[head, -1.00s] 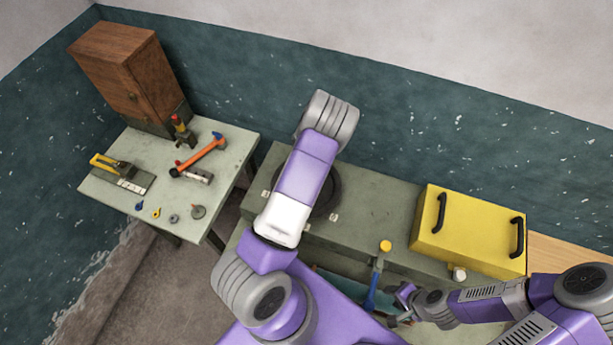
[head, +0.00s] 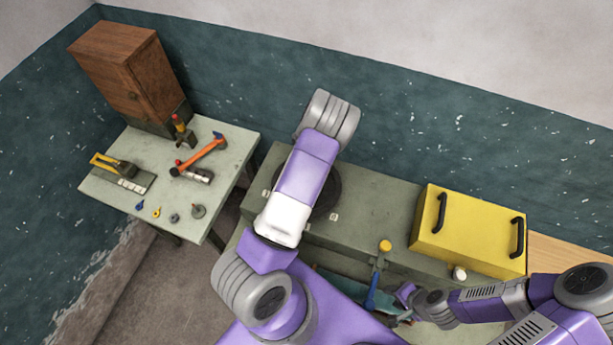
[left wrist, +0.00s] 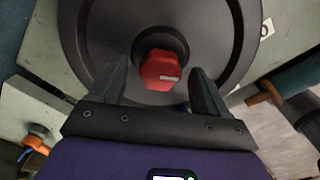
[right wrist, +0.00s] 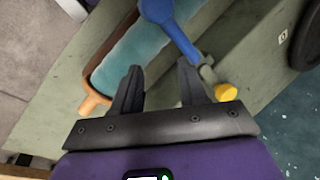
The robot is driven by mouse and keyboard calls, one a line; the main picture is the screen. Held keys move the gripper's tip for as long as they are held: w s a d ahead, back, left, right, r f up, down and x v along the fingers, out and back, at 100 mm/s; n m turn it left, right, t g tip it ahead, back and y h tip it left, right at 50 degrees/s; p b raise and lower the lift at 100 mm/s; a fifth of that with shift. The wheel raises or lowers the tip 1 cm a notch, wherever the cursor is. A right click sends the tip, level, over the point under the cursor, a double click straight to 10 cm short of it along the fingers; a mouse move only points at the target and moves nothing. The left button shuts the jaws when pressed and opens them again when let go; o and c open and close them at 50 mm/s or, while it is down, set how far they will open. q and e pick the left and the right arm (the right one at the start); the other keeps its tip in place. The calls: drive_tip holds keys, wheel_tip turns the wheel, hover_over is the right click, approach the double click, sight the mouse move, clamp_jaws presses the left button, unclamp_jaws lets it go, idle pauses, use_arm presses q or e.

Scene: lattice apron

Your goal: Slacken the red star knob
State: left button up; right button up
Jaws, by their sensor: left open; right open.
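The red star knob (left wrist: 160,72) sits at the middle of a dark round disc (left wrist: 215,35) in the left wrist view. My left gripper (left wrist: 163,85) is open, with one finger on each side of the knob and gaps showing between fingers and knob. In the head view my left arm hides the knob and the left gripper, and only part of the dark disc (head: 328,190) shows. My right gripper (head: 402,298) is open and empty near the blue lever (head: 371,292). In the right wrist view, the open fingers (right wrist: 160,90) stand before a teal-filled trough (right wrist: 130,50).
A yellow box (head: 468,232) with two black handles stands on the grey-green bench (head: 375,213). A yellow knob (head: 385,246) is close to the blue lever. A side table (head: 120,195) at left holds a hammer (head: 203,153), several small tools and a brown cabinet (head: 118,70).

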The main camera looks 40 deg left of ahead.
use_arm(q)
wheel_tip(320, 180, up, 7)
drive_tip(key=shift+r, duration=0.2)
idle(0.6)
